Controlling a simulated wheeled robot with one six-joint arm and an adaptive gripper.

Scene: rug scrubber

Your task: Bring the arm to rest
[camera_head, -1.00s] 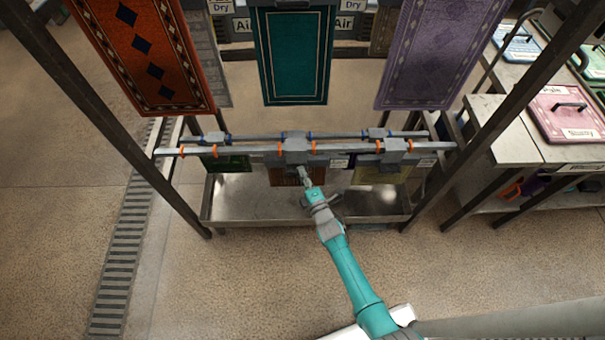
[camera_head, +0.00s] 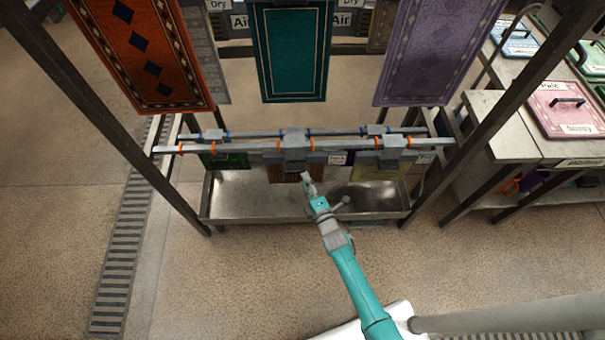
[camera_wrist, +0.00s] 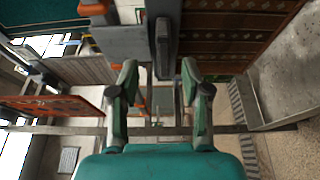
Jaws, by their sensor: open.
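My arm (camera_head: 355,281) is teal and reaches up from the bottom of the head view toward the rack. My gripper (camera_head: 307,178) is in front of the lower rail, just below a grey clamp (camera_head: 294,150). In the wrist view my gripper (camera_wrist: 162,75) has its two fingers apart with nothing between them. A grey clamp piece (camera_wrist: 163,45) shows beyond the fingertips, near their upper gap. An orange-brown patterned rug (camera_head: 283,172) hangs from the clamp, partly behind the gripper; it also shows in the wrist view (camera_wrist: 225,38).
The lower rail (camera_head: 230,146) with orange rings spans the rack above a metal trough (camera_head: 240,205). Orange, teal (camera_head: 292,60) and purple rugs hang higher. Dark posts (camera_head: 105,120) slant on both sides. A bench (camera_head: 505,135) with lidded boxes stands right. The floor at left is open.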

